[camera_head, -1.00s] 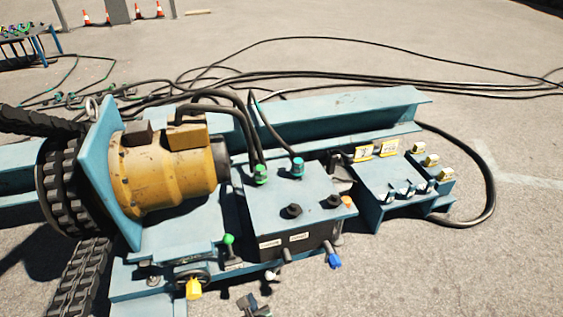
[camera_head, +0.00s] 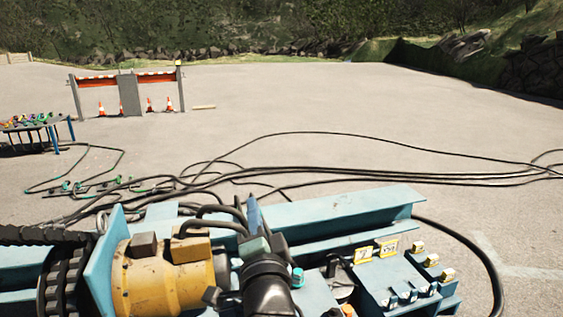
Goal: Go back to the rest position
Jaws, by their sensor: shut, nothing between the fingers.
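My gripper (camera_head: 254,213) shows low in the middle of the head view, at the end of my dark arm. It points up and away, and its fingers look together and empty. It stands in front of the blue reel machine (camera_head: 380,203), whose yellow motor (camera_head: 165,285) is to the left. I cannot tell the exact gap between my gripper and the machine.
Black cables (camera_head: 380,172) lie across the ground behind the machine. A table with coloured fittings (camera_head: 35,122) stands at the far left. A barrier (camera_head: 128,88) with orange cones stands at the back. The paved ground at the right is open.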

